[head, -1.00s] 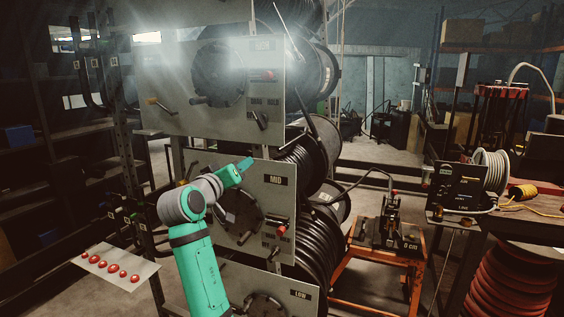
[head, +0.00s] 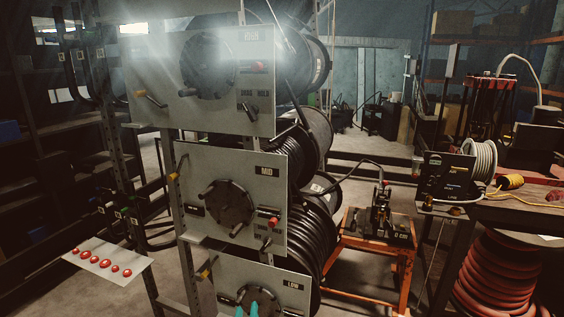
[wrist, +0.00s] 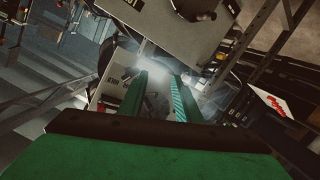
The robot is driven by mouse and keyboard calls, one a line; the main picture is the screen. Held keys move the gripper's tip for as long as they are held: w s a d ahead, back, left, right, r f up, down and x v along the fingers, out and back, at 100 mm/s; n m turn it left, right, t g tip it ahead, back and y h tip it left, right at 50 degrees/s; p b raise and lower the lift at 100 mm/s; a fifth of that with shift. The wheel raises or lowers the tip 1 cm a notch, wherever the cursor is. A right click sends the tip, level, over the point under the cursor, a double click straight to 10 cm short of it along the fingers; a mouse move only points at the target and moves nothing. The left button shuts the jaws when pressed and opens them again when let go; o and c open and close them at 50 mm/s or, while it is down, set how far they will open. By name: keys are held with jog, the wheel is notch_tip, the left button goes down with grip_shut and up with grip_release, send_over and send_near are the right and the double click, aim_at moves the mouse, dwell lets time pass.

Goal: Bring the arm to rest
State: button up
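My gripper (wrist: 159,78) shows in the wrist view as two green fingers with a clear gap between them. It is open, and nothing is seen between the fingers. In the head view only small teal tips of my arm show at the bottom edge, in front of the LOW panel (head: 292,299). The rest of the arm is out of that view. Beyond the fingers in the wrist view is a pale panel, tilted in the picture. I cannot tell how far it is from the fingertips.
The MID panel (head: 210,163) and the top panel (head: 156,85) stand above the LOW panel, with cranks and levers sticking out. Hose reels (head: 305,215) sit behind them. A sheet with red buttons (head: 107,260) is at left. An orange stand (head: 352,263) and a workbench (head: 525,208) are at right.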

jog(key=s+d+f+m, duration=0.15)
jog(key=s+f, duration=0.25)
jog(key=s, duration=0.5)
jog(key=s+d+f+y, duration=0.15)
jog(key=s+f, duration=0.25)
jog(key=s, duration=0.5)
jog(key=s+d+f+m+h, duration=0.1)
jog(key=s+d+f, duration=0.25)
jog(key=s, duration=0.55)
jog(key=s+d+r+m, duration=0.1)
jog(key=s+d+r, duration=0.1)
jog(key=s, duration=0.9)
jog(key=s+d+r+m, duration=0.1)
jog(key=s+r, duration=0.3)
jog(key=s, duration=0.7)
jog(key=shift+d+r+g, duration=0.3)
jog(key=shift+d+r, duration=0.1)
jog(key=shift+d, duration=0.05)
